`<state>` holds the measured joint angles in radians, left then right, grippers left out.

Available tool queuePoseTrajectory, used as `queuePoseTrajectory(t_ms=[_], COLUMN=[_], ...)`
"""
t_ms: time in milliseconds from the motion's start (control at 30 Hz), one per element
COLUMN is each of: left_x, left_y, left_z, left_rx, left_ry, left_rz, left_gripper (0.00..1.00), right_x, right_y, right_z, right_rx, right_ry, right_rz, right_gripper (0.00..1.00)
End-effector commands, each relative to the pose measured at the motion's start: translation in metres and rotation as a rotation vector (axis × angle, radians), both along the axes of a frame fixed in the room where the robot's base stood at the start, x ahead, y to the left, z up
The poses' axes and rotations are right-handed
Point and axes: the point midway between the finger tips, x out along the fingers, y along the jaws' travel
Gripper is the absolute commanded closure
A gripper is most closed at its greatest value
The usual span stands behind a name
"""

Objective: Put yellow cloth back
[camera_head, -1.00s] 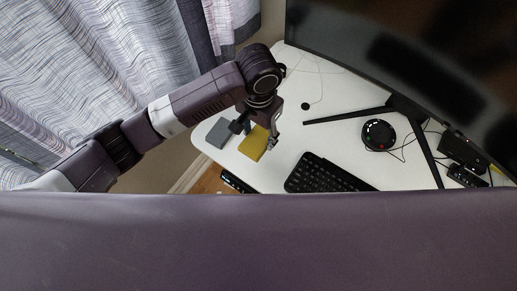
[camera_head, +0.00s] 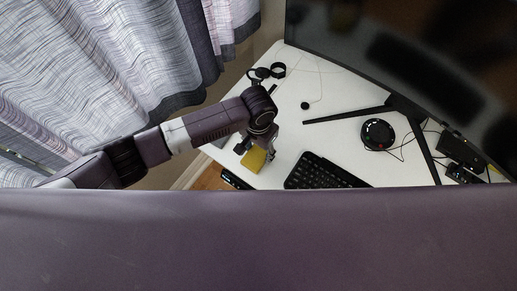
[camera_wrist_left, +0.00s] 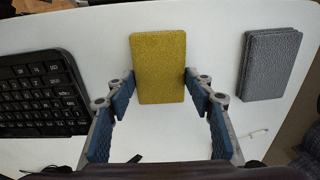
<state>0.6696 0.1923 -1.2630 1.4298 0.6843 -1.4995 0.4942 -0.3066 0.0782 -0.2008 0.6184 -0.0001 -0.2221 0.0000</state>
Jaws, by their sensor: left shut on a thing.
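The yellow cloth (camera_head: 254,160) is a flat, rectangular pad at the left end of the white desk, left of the keyboard. It also shows in the left wrist view (camera_wrist_left: 160,60), between my left gripper's fingertips. My left gripper (camera_head: 256,151) is shut on its sides near the closer end, as the left wrist view (camera_wrist_left: 158,89) shows. I cannot tell whether the cloth is clear of the desk. A grey cloth stack (camera_wrist_left: 268,63) lies to the right of it in the left wrist view. My arm mostly hides that stack in the head view. My right gripper is not in view.
A black keyboard (camera_head: 322,172) lies right of the cloth. A monitor (camera_head: 400,60) on a splayed black stand fills the back. A round black device (camera_head: 377,134) sits under it. A black looped item (camera_head: 277,70) lies at the back left. Curtains (camera_head: 90,70) hang at left.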

Motion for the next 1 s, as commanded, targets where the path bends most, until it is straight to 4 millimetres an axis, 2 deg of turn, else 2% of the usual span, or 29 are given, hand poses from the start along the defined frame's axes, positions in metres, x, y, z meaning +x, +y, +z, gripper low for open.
queuePoseTrajectory(t_ms=[100, 133, 267, 533, 667, 767, 1000], left_x=[0.0, 0.0, 0.0, 0.0, 0.0, 0.0, 0.0], left_y=[0.0, 0.0, 0.0, 0.0, -0.001, -0.001, -0.001], left_z=[-0.003, -0.002, -0.002, -0.001, 0.008, 0.023, 0.075], left_rx=[-0.001, 0.0, 0.0, 0.0, -0.002, -0.003, -0.003], left_ry=[0.001, 0.0, 0.0, 0.0, -0.001, -0.003, -0.003], left_rz=[0.001, 0.001, 0.001, 0.0, 0.0, 0.0, 0.0], left_gripper=[0.71, 0.48, 0.34, 0.34, 0.34, 0.34, 0.34], right_x=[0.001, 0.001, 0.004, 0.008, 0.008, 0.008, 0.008], right_y=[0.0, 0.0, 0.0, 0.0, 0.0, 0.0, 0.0], right_z=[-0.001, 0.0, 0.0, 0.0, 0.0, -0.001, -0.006], right_rx=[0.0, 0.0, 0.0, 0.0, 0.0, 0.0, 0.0], right_ry=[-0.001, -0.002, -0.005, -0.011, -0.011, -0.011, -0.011], right_rz=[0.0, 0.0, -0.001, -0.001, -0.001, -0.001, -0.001], right_gripper=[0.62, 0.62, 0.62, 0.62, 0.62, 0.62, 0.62])
